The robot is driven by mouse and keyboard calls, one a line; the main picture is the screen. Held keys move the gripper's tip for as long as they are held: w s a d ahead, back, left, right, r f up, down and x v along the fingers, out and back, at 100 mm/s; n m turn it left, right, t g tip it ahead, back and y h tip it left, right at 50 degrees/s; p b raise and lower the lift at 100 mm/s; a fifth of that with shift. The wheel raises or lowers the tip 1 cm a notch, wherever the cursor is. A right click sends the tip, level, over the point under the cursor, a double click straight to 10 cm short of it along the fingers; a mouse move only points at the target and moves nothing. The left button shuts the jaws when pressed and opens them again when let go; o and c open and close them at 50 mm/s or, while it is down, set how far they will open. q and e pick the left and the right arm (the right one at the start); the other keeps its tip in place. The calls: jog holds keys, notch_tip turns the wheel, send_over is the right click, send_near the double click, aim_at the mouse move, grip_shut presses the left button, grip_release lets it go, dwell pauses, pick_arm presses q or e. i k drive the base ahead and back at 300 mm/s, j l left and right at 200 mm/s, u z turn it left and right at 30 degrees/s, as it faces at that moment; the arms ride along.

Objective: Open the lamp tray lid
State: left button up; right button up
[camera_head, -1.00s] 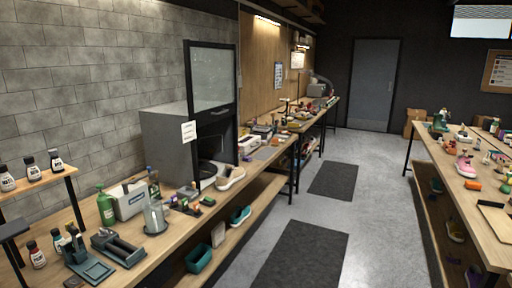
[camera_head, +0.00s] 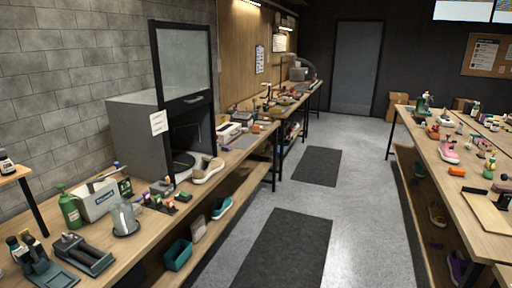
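No lamp tray lid can be made out for certain from this distance. On the left bench (camera_head: 110,240) stands a grey cabinet (camera_head: 138,140) with a framed glass door (camera_head: 184,65) raised above its dark opening. A tan sneaker (camera_head: 208,171) sits on the bench in front of the opening. Farther along the left bench, several small items and boxes stand, too small to tell apart. Neither of my grippers shows in the head view, so their state is hidden.
A long bench (camera_head: 485,225) with shoes and small items runs along the right. Dark mats (camera_head: 290,250) lie on the open grey floor between the benches. A grey door (camera_head: 356,68) is at the far end. A green bottle (camera_head: 69,208) stands near left.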

aim_at(227, 130)
jog(key=i+l+z, duration=0.25)
jog(key=i, duration=0.85)
jog(key=i+z, duration=0.2)
jog(key=i, duration=0.9)
jog(key=i+l+u, duration=0.15)
jog(key=i+u, duration=0.2)
jog(key=i, duration=0.25)
jog(key=i+l+u, duration=0.3)
jog(key=i, duration=0.25)
jog(key=i+l+u, duration=0.35)
jog(key=i+l, duration=0.1)
jog(key=i, duration=0.05)
